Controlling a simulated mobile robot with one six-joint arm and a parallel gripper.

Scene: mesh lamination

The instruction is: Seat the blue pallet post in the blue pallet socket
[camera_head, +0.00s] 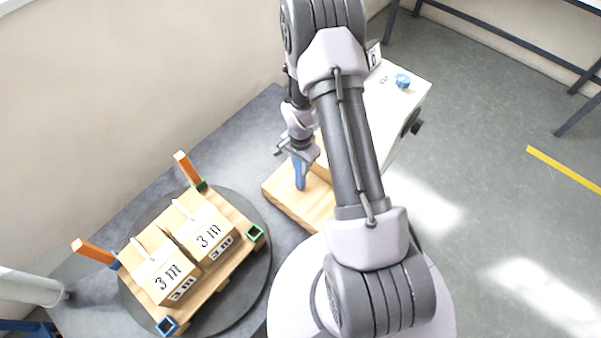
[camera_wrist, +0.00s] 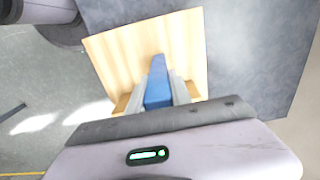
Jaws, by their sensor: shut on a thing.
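The blue post (camera_head: 299,174) stands roughly upright over the light wooden block (camera_head: 316,208); I cannot tell whether its lower end touches the block. My gripper (camera_head: 299,158) is shut on the post's upper part. In the wrist view the post (camera_wrist: 158,82) lies between both fingers. The pallet (camera_head: 222,270) rests on a dark round plate at the left. The empty blue socket (camera_head: 168,326) is at its front corner. An empty green socket (camera_head: 256,233) is at its right corner.
Orange posts stand in the other two pallet corners, at the left (camera_head: 92,251) and at the back (camera_head: 188,168). Two boxes marked "3 m" (camera_head: 165,270) sit on the pallet. A white machine (camera_head: 390,110) stands behind my arm. A light grey cylinder (camera_head: 30,287) is at far left.

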